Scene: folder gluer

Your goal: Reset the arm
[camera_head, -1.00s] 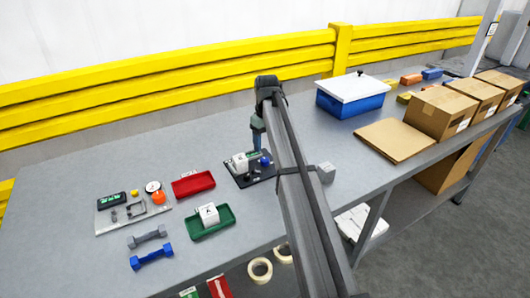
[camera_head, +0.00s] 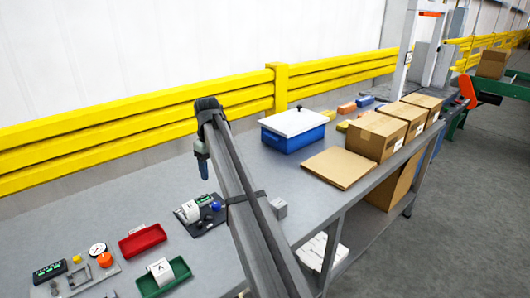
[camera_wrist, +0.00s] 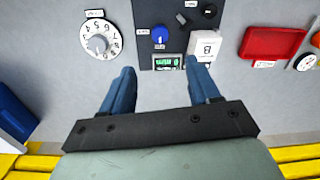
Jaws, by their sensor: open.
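My gripper (camera_wrist: 160,88) is open and empty in the wrist view, its two blue fingers apart. Past the fingertips lies a dark panel (camera_wrist: 175,20) with a blue knob (camera_wrist: 160,34), a small green display (camera_wrist: 166,61) and a white block (camera_wrist: 205,45). The fingers appear above the table with nothing between them. In the head view my gripper (camera_head: 203,170) hangs from my arm near the dark panel (camera_head: 207,226), close to its back edge. The exact height above the table is hard to tell.
A red tray (camera_head: 142,241) and a green tray (camera_head: 165,288) lie left of the panel. A blue bin with a white lid (camera_head: 293,140), flat cardboard (camera_head: 339,168) and several boxes (camera_head: 376,137) stand right. A yellow barrier (camera_head: 200,110) runs behind. A white dial (camera_wrist: 100,39) shows in the wrist view.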

